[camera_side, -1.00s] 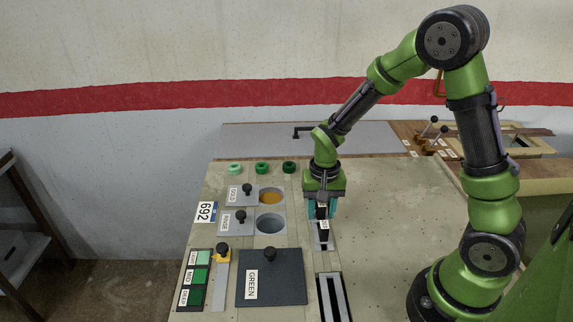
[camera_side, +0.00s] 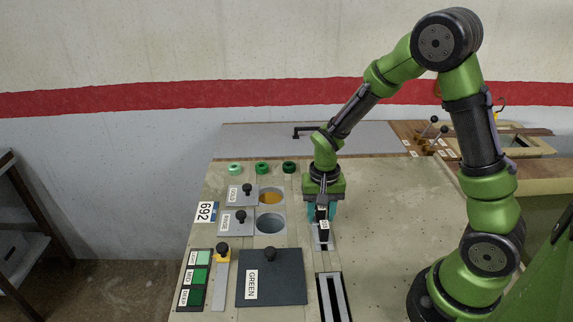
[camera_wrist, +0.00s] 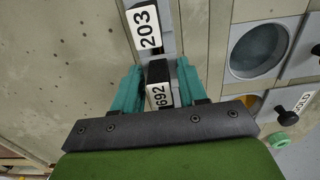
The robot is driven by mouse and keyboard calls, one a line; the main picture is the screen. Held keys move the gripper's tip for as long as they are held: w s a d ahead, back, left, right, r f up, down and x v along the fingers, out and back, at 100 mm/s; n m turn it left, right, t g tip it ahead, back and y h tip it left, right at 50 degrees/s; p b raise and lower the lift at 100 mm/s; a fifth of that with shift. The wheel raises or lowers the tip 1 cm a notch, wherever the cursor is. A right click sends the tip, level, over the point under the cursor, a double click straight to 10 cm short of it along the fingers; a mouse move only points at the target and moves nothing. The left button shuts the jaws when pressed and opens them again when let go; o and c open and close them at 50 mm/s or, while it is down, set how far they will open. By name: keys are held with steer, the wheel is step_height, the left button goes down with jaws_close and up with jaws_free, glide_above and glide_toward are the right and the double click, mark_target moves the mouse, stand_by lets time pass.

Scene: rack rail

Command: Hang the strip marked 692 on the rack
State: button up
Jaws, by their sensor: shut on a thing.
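My gripper (camera_side: 322,214) points down over the table. In the wrist view its teal fingers (camera_wrist: 158,88) are shut on a dark strip end marked 692 (camera_wrist: 160,94). A second dark piece marked 203 (camera_wrist: 146,27) is just beyond it in that view. In the side view, a black piece with a white label too small to read (camera_side: 324,225) shows at the fingers, above a grey slotted plate (camera_side: 330,243). The lower part of the 692 strip is hidden. I cannot tell which fixture is the rack; a black bar (camera_side: 303,130) stands at the back.
Left of my gripper are two round tubs, one gold (camera_side: 270,198) and one grey (camera_side: 270,224). Lids marked GOLD (camera_side: 236,197) and RINSE (camera_side: 232,224) lie beside them. A GREEN lid (camera_side: 285,280) and a slotted block (camera_side: 334,298) are in front. Table right of my gripper is clear.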

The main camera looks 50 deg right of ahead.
steer(key=shift+f, duration=0.3)
steer(key=o, duration=1)
steer(key=shift+r, duration=3.5)
